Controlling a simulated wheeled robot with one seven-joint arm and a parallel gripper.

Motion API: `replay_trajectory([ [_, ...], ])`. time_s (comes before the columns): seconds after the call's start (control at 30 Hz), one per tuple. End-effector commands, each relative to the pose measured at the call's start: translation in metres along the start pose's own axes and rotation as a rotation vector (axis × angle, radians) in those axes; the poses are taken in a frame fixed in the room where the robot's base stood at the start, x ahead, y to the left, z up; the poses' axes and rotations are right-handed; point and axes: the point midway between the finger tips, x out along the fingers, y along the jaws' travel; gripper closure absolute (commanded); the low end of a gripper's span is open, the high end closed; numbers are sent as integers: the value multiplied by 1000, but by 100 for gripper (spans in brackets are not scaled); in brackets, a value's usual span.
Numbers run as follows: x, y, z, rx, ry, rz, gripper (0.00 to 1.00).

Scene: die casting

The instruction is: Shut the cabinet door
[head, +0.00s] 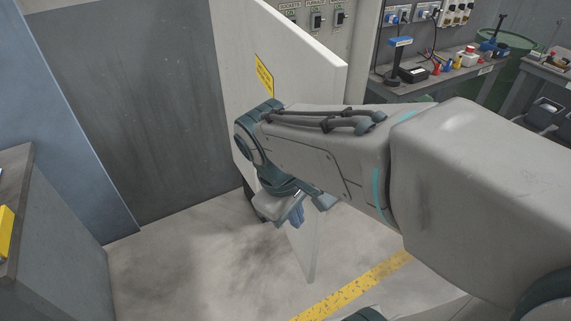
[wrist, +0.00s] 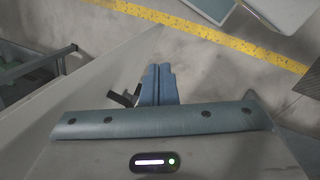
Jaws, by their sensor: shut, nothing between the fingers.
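The cabinet door (head: 300,55) is a pale panel with a yellow label, standing open and jutting out toward me in the head view. Behind it is the cabinet's panel with switches (head: 317,20). My gripper (head: 297,215) is low in front of the door's face, near its free edge; my arm hides the middle of the door. In the wrist view my gripper's blue fingers (wrist: 158,85) are together and empty. The grey door (wrist: 85,75) lies to their left, with a small dark part (wrist: 124,97) close beside the fingers. I cannot tell whether they touch.
A workbench (head: 440,70) with tools and a green drum (head: 505,55) stand at the back right. A grey cabinet or bench (head: 50,230) is at the left. A yellow line (head: 355,285) crosses the floor. The floor left of the door is clear.

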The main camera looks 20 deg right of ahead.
Motion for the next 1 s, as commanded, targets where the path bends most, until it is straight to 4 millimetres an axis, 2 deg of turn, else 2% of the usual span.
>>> replay_trajectory([
  [0.1,-17,-12,-19,-361,-160,86,100],
  [0.23,-38,-26,-40,-715,-335,188,100],
  [0.4,-59,-39,-58,-969,-478,272,100],
  [0.5,-62,-42,-62,-1021,-513,290,100],
  [0.67,-52,-36,-58,-1029,-522,292,100],
  [1.0,8,-4,-39,-1027,-521,289,100],
])
